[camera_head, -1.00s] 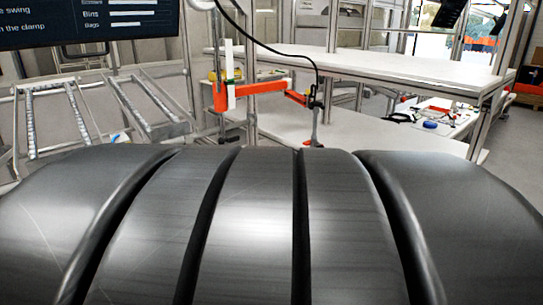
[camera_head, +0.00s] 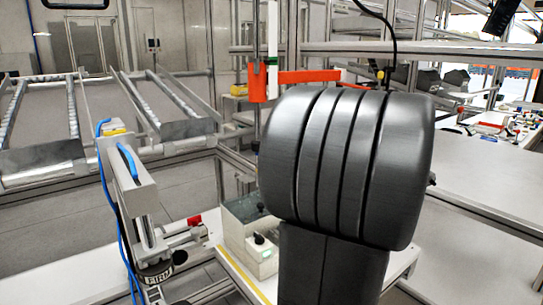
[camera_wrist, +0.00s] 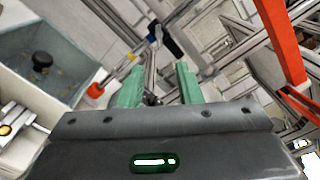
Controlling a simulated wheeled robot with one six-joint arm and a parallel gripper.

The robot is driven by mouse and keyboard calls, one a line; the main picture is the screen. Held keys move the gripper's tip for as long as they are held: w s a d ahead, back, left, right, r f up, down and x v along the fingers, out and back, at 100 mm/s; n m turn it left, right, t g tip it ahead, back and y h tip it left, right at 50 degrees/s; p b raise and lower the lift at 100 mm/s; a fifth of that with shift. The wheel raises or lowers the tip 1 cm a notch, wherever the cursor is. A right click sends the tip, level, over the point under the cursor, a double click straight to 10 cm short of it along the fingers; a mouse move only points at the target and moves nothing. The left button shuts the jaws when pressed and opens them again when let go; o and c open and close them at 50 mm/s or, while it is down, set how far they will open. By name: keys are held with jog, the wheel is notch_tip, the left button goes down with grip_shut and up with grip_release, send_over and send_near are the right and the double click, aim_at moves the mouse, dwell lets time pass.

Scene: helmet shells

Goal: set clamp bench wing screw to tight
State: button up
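I cannot tell for sure which part is the wing screw. In the wrist view my gripper (camera_wrist: 159,84) has two green fingers apart, with a thin metal rod visible between or beyond them. I cannot tell if they touch it. The head view does not show my gripper; my large dark arm link blocks the middle.
A pale box with a black knob (camera_head: 260,238) stands beside my arm. An orange arm on a post (camera_head: 258,82) rises behind it. Roller racks (camera_head: 40,130) are at left. A white table (camera_head: 490,190) at right has clear room.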

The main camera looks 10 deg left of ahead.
jog(key=x, duration=1.3)
jog(key=shift+p, duration=0.3)
jog(key=shift+a, duration=0.1)
jog(key=shift+f, duration=0.1)
grip_shut()
